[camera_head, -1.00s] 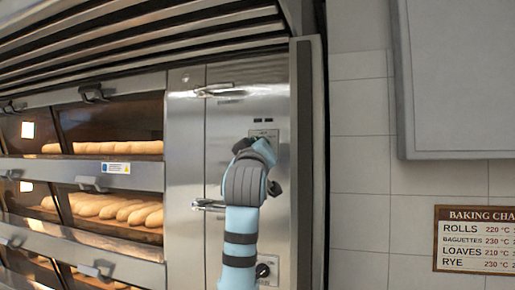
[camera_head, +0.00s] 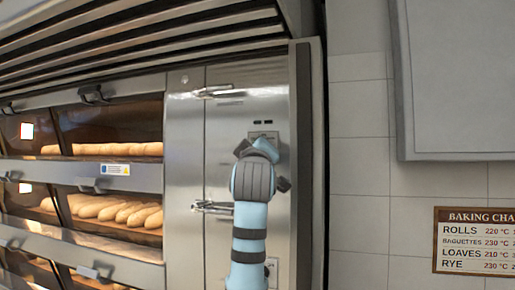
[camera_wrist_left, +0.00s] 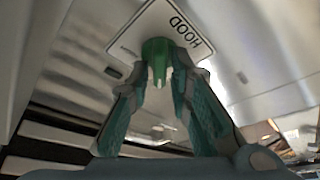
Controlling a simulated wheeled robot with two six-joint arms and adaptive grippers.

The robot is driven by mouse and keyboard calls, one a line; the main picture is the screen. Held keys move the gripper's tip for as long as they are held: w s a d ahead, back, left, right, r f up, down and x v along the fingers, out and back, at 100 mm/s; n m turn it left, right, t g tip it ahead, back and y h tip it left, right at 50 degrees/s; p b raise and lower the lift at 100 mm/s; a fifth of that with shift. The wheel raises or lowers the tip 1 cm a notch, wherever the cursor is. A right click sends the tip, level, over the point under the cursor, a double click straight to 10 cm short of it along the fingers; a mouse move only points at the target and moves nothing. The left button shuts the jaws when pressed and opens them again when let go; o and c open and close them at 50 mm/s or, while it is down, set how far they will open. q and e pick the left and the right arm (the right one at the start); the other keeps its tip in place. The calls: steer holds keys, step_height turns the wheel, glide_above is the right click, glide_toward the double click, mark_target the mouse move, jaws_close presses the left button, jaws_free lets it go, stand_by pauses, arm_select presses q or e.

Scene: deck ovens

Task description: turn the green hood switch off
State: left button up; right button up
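The green hood switch (camera_wrist_left: 155,48) is a round green knob with a pale mark, on a white plate (camera_wrist_left: 180,25) lettered HOOD, in the left wrist view. My left gripper (camera_wrist_left: 158,68) has one finger on each side of the knob, the tips apparently touching its sides. In the head view my left gripper (camera_head: 256,150) is at a small plate (camera_head: 263,135) on the oven's steel side panel. My wrist and fingers hide the switch there. My right gripper is not in view.
Steel handles (camera_head: 212,207) stick out of the panel beside my arm. Deck ovens with loaves (camera_head: 118,210) are at the left. A second control plate (camera_head: 271,268) is low beside my forearm. A tiled wall (camera_head: 360,180) is to the right.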

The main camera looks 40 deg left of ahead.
arm_select(q)
steer(key=shift+o, duration=0.5)
steer(key=shift+w, duration=0.2)
steer(key=shift+s, duration=0.1)
steer(key=v, duration=1.2)
steer(key=shift+f, duration=0.1)
